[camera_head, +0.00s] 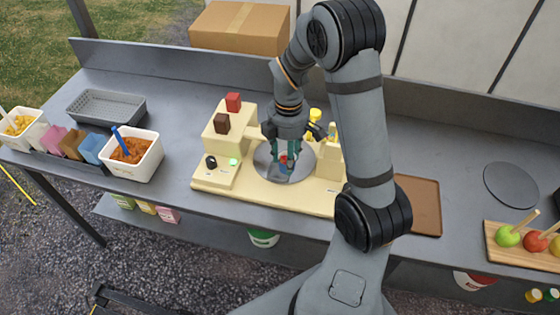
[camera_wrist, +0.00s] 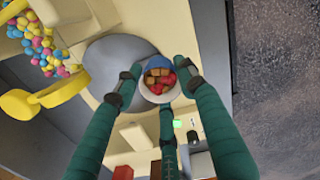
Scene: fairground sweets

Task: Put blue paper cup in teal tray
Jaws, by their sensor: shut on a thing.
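My gripper (camera_head: 284,152), with dark green fingers, is shut on a small cup. In the wrist view the cup (camera_wrist: 158,63) lies between the fingertips (camera_wrist: 157,88); it shows a blue part and a pale rim and holds brown and red cubes. In the head view the cup (camera_head: 283,165) is small and partly hidden by the fingers, over the round grey plate (camera_head: 262,168) of a cream machine. I cannot tell whether it touches the plate. No tray looks clearly teal; a grey tray (camera_head: 106,119) stands at the back left of the counter.
The cream machine (camera_head: 215,182) has red and brown blocks on top and yellow parts beside my gripper. A white tub (camera_head: 147,163) of orange-brown food and a rack of coloured papers (camera_head: 72,145) stand left. A brown board (camera_head: 420,205) and candy apples (camera_head: 508,237) are right.

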